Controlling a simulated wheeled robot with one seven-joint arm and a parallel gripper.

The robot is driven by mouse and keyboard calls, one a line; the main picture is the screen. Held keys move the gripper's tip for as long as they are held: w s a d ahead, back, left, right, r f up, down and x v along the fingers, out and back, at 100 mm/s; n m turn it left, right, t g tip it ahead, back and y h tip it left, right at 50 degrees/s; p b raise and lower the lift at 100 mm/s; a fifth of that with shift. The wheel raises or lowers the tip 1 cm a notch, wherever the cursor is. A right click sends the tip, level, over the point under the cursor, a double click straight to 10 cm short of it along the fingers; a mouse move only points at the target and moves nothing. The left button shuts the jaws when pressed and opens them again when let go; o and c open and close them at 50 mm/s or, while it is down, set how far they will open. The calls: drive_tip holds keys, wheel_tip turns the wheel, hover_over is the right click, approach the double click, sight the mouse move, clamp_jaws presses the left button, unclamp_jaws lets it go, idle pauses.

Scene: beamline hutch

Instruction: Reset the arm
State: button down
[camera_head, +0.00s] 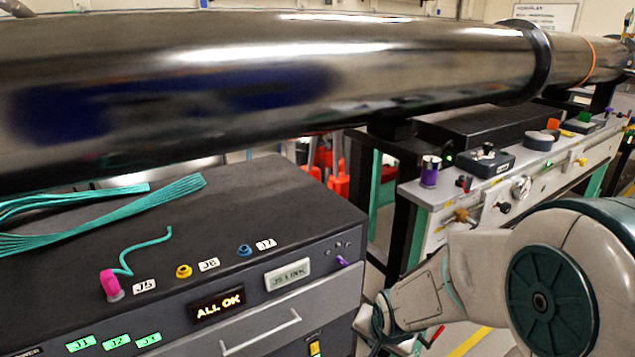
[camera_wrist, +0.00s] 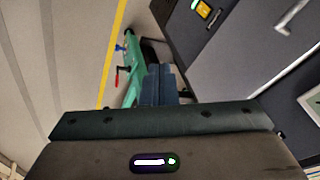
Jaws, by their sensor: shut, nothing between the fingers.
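My arm (camera_head: 545,285) is at the lower right of the head view, bent, beside the dark control cabinet (camera_head: 270,200). Its lower end runs down near the cabinet's right side, and my gripper cannot be made out there. In the wrist view my gripper (camera_wrist: 160,70) points down past the cabinet, its two dark fingers together with nothing held. Behind the fingers is a green frame part (camera_wrist: 132,75) with a red-handled fitting; whether they touch it cannot be told.
A large dark beam pipe (camera_head: 300,70) crosses above the cabinet. On the cabinet are a pink plug (camera_head: 110,284) at J5, teal cables (camera_head: 110,215) and an "ALL OK" display (camera_head: 217,304). A bench (camera_head: 520,180) with instruments stands behind my arm. A yellow floor line (camera_wrist: 115,50) borders open floor.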

drive_tip(key=s+d+r+n+p, duration=0.1)
drive_tip(key=s+r+p, duration=0.3)
drive_tip(key=r, duration=0.5)
drive_tip(key=s+d+r+n+g+p, duration=0.1)
drive_tip(key=s+r+n+p, duration=0.2)
drive_tip(key=r, duration=0.6)
drive_tip(key=s+d+r+n+g+p, duration=0.1)
drive_tip(key=s+r+p, duration=0.5)
drive_tip(key=r, duration=0.3)
drive_tip(key=shift+n+h, duration=0.3)
drive_tip(key=shift+n, duration=0.1)
drive_tip(key=shift+s+r, duration=0.1)
